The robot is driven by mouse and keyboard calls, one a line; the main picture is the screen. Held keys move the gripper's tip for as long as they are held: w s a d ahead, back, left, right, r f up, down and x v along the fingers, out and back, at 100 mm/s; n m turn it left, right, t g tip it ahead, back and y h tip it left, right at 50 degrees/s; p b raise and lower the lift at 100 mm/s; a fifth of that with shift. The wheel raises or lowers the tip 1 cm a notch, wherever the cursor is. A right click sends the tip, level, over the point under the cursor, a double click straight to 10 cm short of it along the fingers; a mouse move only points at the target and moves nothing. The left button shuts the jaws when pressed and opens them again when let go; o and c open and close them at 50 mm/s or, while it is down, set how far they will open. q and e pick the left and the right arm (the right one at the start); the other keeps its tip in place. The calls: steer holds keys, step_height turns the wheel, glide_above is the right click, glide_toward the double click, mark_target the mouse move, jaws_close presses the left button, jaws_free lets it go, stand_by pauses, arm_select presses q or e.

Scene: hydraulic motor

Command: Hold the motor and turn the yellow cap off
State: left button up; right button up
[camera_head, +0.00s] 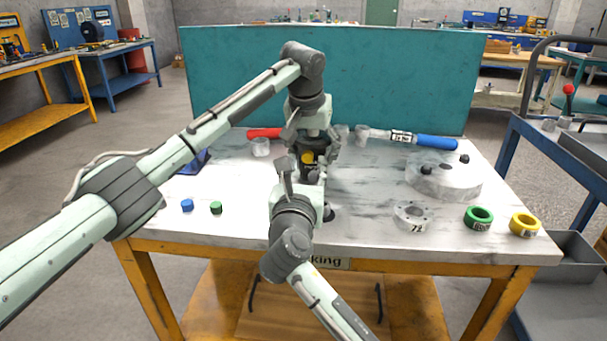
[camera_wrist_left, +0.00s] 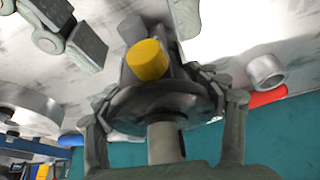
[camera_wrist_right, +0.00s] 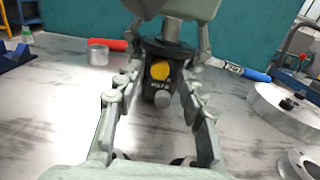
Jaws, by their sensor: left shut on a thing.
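The dark motor (camera_head: 312,147) stands upright near the middle of the white table. Its yellow cap (camera_wrist_left: 148,60) is on the motor's side and also shows in the head view (camera_head: 307,158) and the right wrist view (camera_wrist_right: 160,69). A grey cap (camera_wrist_right: 162,98) sits just below the yellow one. My left gripper (camera_wrist_left: 165,106) comes from above and is shut around the motor's top flange. My right gripper (camera_wrist_right: 157,95) is open in front of the motor, its fingers spread to either side of the caps and apart from the yellow cap.
A blue cap (camera_head: 187,205) and a green cap (camera_head: 216,208) lie at the left. A grey disc (camera_head: 443,178), a flanged ring (camera_head: 412,216), a green ring (camera_head: 478,217) and a yellow ring (camera_head: 524,224) lie at the right. Red-handled and blue-handled tools (camera_head: 437,142) lie behind. A teal panel (camera_head: 400,80) closes the back.

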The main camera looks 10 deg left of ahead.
steer(key=shift+w, duration=0.55)
jaws_close()
steer(key=n, duration=0.4)
steer(key=shift+s+n, duration=0.1)
steer(key=shift+n, duration=0.8)
